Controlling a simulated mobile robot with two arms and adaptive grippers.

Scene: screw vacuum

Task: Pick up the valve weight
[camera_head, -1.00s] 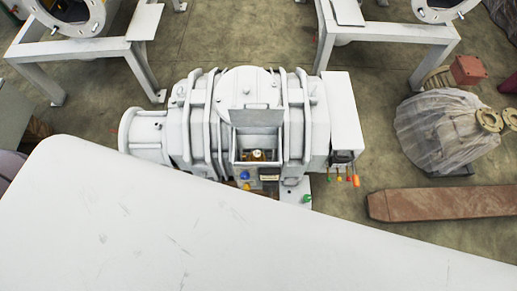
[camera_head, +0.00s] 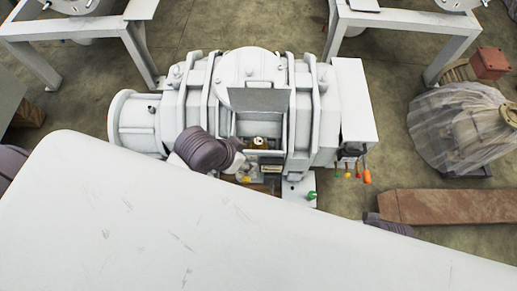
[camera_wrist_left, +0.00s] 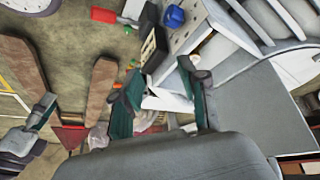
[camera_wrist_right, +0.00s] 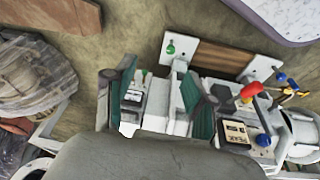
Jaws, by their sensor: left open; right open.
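The white vacuum pump (camera_head: 255,75) stands in the middle of the head view. Its small front compartment is open, with a grey lid (camera_head: 259,100) raised behind it. A small brass-coloured piece (camera_head: 259,142), apparently the valve weight, sits inside. My left gripper (camera_head: 240,166) is at the compartment's left front, partly hidden by its own dark wrist. In the left wrist view its fingers (camera_wrist_left: 166,88) are apart, with nothing seen held between them. My right gripper is hidden in the head view. In the right wrist view its fingers (camera_wrist_right: 162,92) are apart, with pump parts beyond.
Coloured handles (camera_head: 355,172) hang at the pump's right side, and a green knob (camera_head: 312,196) is on its base. A rusty brown beam (camera_head: 440,206) lies at right, below a plastic-wrapped machine (camera_head: 460,125). White metal frames (camera_head: 395,45) stand behind.

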